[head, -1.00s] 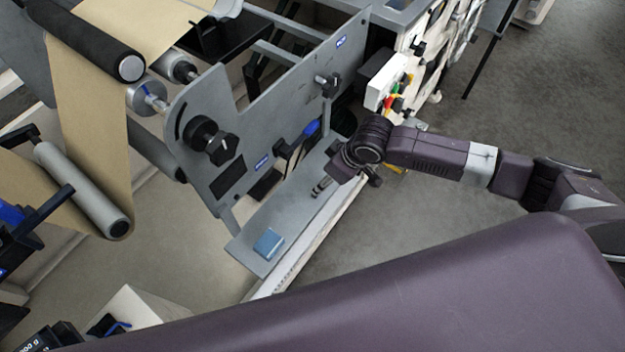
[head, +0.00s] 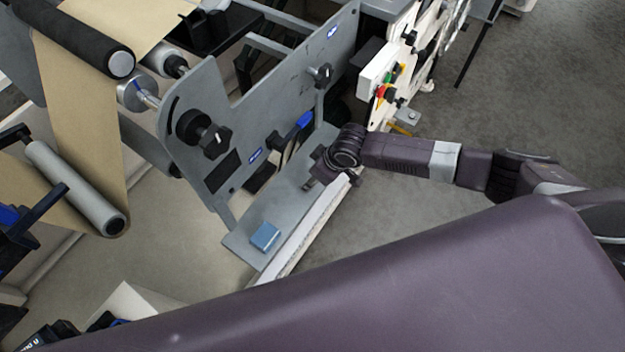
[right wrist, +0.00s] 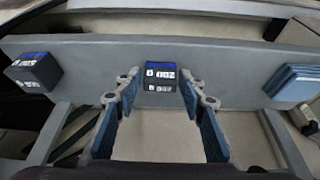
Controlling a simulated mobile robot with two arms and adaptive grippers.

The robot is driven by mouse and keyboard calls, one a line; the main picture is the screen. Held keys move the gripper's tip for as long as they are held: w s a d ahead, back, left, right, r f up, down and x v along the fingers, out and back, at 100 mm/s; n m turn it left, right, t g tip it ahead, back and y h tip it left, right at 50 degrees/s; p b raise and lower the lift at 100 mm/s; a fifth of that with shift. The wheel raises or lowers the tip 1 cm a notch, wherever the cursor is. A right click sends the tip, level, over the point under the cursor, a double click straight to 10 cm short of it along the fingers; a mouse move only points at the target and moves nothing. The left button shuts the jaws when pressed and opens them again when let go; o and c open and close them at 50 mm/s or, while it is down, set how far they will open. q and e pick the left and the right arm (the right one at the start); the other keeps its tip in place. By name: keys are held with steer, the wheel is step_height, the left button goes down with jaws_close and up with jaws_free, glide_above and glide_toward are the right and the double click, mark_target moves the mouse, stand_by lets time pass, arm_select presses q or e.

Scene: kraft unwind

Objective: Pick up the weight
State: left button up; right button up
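A small dark block with a blue top band and white characters (right wrist: 160,76) sits on the grey shelf in the right wrist view, between my right fingertips. A similar dark block (right wrist: 34,72) stands at the left of that view. I cannot tell for certain which object is the weight. My right gripper (right wrist: 160,88) is open, with one finger either side of the middle block and no visible grip. In the head view my right gripper (head: 318,178) is over the grey shelf (head: 288,205), and the block under it is hidden. My left gripper is not in view.
A light blue flat block (head: 265,237) lies near the shelf's front end; it also shows in the right wrist view (right wrist: 296,84). The upright grey machine plate (head: 240,125) with black knobs borders the shelf. Kraft paper (head: 85,120) runs over rollers at left. Open floor (head: 520,110) lies right.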

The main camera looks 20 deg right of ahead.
jaws_close()
steer(key=shift+r, duration=0.1)
